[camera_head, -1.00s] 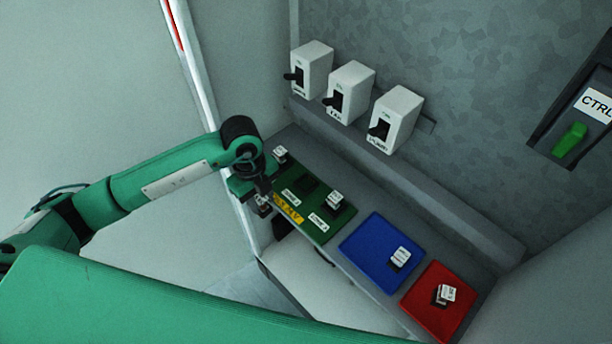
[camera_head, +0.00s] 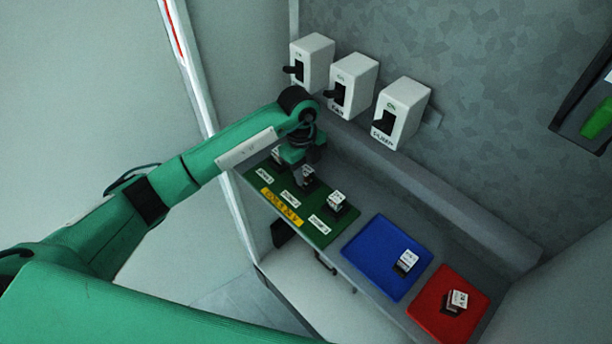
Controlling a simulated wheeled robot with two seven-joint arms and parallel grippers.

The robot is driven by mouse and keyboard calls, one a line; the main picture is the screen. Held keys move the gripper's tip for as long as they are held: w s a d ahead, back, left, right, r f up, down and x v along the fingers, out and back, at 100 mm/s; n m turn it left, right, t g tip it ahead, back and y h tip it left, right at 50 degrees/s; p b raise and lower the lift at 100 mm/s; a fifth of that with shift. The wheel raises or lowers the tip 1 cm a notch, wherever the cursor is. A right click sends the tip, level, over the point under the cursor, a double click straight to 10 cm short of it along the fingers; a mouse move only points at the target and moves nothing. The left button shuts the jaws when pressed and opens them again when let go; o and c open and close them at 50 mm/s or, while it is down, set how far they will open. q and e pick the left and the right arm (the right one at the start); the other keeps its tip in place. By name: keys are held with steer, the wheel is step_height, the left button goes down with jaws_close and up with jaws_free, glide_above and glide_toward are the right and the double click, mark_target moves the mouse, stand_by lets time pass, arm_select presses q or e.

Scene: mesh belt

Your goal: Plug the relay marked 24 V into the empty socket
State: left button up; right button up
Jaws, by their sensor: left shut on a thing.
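The green board (camera_head: 258,178) lies on the shelf with white labels and a yellow label strip (camera_head: 281,207). One relay (camera_head: 277,156) stands at its left end, partly behind my arm, and another (camera_head: 337,201) at its right end. My left gripper (camera_head: 306,167) points down over the middle of the board, shut on a small relay (camera_head: 308,177). The held relay is at the middle position, where the empty socket is now hidden. I cannot tell whether the relay is seated or just above it, and its marking is unreadable. My right gripper is not in view.
A blue mat (camera_head: 363,257) with a white-topped relay (camera_head: 406,261) and a red mat (camera_head: 425,308) with another relay (camera_head: 457,300) lie to the right. Several white switch boxes (camera_head: 404,109) stick out from the wall close behind my gripper. A dark control panel (camera_head: 575,110) is at the far right.

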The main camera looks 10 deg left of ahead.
arm_select(q)
steer(key=shift+f, duration=0.4)
steer(key=shift+w, duration=0.1)
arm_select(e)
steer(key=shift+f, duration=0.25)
arm_select(q)
steer(key=shift+f, duration=0.1)
steer(key=o, duration=1)
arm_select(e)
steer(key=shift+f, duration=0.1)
